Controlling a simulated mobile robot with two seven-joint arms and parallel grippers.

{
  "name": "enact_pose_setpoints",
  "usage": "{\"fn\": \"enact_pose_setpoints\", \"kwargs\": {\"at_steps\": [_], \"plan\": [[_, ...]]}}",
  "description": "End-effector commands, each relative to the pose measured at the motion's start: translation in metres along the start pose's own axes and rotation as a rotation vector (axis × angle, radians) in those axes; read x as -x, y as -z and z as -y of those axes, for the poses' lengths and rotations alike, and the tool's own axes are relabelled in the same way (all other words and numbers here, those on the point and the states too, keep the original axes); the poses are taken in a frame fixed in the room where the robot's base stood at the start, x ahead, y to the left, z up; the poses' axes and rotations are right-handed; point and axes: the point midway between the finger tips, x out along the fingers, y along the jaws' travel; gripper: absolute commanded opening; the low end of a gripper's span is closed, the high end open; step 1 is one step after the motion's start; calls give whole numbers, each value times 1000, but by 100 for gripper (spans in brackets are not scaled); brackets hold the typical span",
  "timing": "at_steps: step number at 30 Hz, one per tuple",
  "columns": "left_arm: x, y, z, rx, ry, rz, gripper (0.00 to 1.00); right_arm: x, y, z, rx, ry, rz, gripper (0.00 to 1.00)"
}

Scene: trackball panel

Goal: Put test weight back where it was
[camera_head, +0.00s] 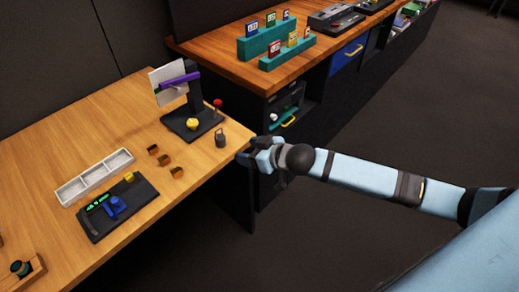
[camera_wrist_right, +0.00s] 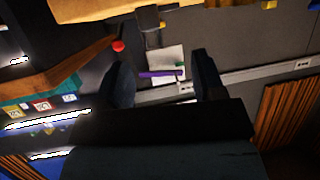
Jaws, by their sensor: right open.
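The test weight (camera_head: 220,139), a small dark grey weight with a loop handle, stands upright on the wooden table (camera_head: 120,135) near its right edge. My right gripper (camera_head: 244,157) is open and empty, just off that edge, to the right of and slightly below the weight in the head view, apart from it. In the right wrist view my right gripper (camera_wrist_right: 162,85) shows two spread dark fingers with nothing held between them. I cannot make out the weight for certain there. My left gripper is not in view.
Small brown blocks (camera_head: 164,160), a white tray (camera_head: 95,177) and a black panel (camera_head: 118,206) lie left. A shelf unit (camera_head: 255,75) stands behind; open floor lies right.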

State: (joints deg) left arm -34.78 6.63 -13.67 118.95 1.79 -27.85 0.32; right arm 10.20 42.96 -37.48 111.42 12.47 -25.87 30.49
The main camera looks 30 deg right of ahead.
Motion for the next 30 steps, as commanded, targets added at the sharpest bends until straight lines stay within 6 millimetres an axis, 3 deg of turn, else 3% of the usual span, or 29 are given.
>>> {"fn": "enact_pose_setpoints", "kwargs": {"at_steps": [1,6,12,19,30], "plan": [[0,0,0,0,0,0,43,1,-16,20,-23,13,5,63],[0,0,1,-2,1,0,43,19,-69,83,-83,6,21,63],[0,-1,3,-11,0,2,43,62,-133,128,-145,-83,91,63],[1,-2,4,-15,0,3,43,104,-181,146,-168,-174,184,63],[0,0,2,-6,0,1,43,111,-188,148,-166,-188,203,63]]}}
